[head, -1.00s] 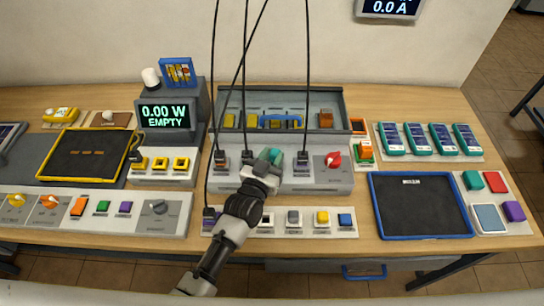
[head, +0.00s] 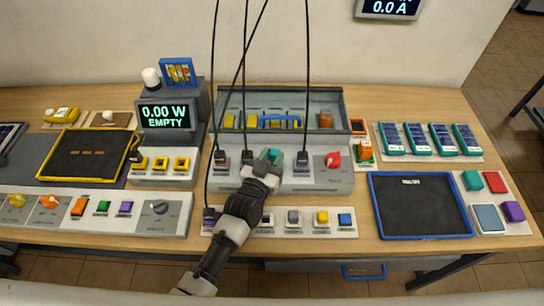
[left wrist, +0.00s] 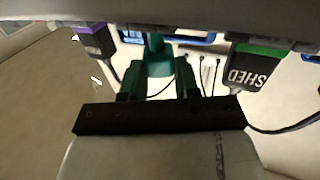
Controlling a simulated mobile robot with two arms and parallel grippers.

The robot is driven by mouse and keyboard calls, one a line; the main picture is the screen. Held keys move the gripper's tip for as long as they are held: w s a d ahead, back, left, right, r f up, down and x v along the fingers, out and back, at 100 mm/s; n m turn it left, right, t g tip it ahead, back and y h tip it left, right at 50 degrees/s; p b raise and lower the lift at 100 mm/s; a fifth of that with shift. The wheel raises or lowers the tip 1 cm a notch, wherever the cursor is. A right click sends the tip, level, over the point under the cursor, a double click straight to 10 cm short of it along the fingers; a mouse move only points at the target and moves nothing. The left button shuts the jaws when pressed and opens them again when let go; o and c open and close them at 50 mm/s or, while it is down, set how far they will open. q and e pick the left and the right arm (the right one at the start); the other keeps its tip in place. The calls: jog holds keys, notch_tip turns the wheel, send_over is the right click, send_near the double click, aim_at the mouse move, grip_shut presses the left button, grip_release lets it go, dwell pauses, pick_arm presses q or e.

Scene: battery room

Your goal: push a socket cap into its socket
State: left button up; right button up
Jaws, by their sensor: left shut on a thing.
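My left gripper (head: 270,157) is shut on a teal piece at the front of the grey socket unit (head: 318,180), between hanging black cables. In the left wrist view, the teal socket cap (left wrist: 158,62) sits between the two dark fingers (left wrist: 158,86). The socket is hidden behind the cap and fingers, so I cannot tell how far in the cap is. A black plug with a green band (left wrist: 253,66), marked SHED, is to the right of the fingers. A plug with a purple band (left wrist: 93,42) is to the left. My right gripper is not seen.
Black cables (head: 307,75) hang down on both sides of my gripper. A red knob (head: 333,160) is at the unit's right end. A strip of coloured blocks (head: 340,232) lies in front. A blue-edged black mat (head: 418,207) is to the right.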

pick_arm(q)
jog(key=shift+f+b, duration=0.7)
jog(key=shift+f, duration=0.15)
jog(key=o, duration=0.6)
